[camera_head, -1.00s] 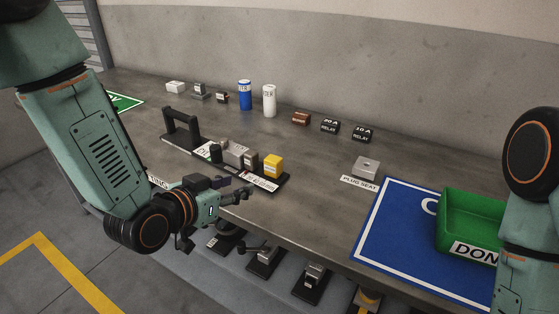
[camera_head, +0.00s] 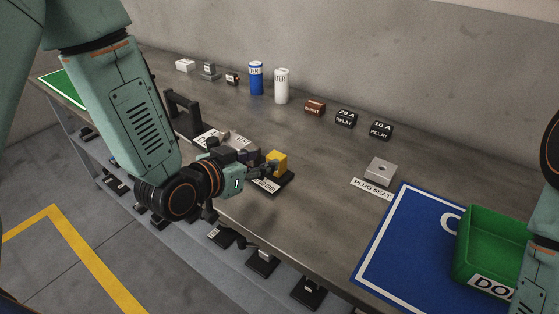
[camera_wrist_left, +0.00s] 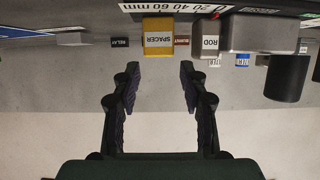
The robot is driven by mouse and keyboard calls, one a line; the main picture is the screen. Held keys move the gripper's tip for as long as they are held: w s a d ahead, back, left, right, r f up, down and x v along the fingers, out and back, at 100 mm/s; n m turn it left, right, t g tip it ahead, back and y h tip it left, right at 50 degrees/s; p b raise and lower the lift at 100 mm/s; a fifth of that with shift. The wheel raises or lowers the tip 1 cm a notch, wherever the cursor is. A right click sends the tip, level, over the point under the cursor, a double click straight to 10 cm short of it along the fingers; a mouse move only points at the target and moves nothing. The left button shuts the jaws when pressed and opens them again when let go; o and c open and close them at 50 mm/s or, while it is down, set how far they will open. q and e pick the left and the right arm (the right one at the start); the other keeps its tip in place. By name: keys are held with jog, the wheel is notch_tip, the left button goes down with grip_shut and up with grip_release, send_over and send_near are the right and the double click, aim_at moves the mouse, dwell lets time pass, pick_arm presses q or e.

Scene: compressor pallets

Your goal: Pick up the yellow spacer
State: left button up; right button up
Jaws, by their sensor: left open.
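The yellow spacer (camera_head: 281,159) stands on a dark tray (camera_head: 285,183) with a ruled label, near the front edge of the bench. The wrist view is upside down and shows the spacer (camera_wrist_left: 158,38) with its name label, ahead of the fingers and lined up with the gap between them. My left gripper (camera_wrist_left: 158,75) is open and empty. In the head view my left gripper (camera_head: 262,170) is close beside the spacer, on its left; its fingers partly overlap it there. My right gripper is out of view.
A grey rod block (camera_wrist_left: 210,38) stands beside the spacer on the tray. The plug seat (camera_head: 380,171), blue mat (camera_head: 385,245) and green bin (camera_head: 468,232) are to the right, with clear bench between.

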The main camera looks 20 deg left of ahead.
aim_at(276, 155)
pick_arm(q)
jog(key=shift+w+d+f, duration=0.1)
jog(key=shift+f, duration=0.05)
jog(key=shift+w+d+f, duration=0.1)
jog(key=shift+w+d, duration=0.05)
jog(key=shift+w, duration=0.1)
jog(key=x, duration=0.1)
jog(key=b+x, duration=0.1)
jog(key=x, duration=0.3)
jog(key=shift+f+b, duration=0.3)
jog(key=shift+w, duration=0.15)
jog(key=shift+w+d, duration=0.1)
jog(key=shift+w, duration=0.1)
jog(key=shift+w+f, duration=0.1)
jog(key=shift+c, duration=1.2)
jog(key=c, duration=0.5)
jog(key=shift+c, duration=0.5)
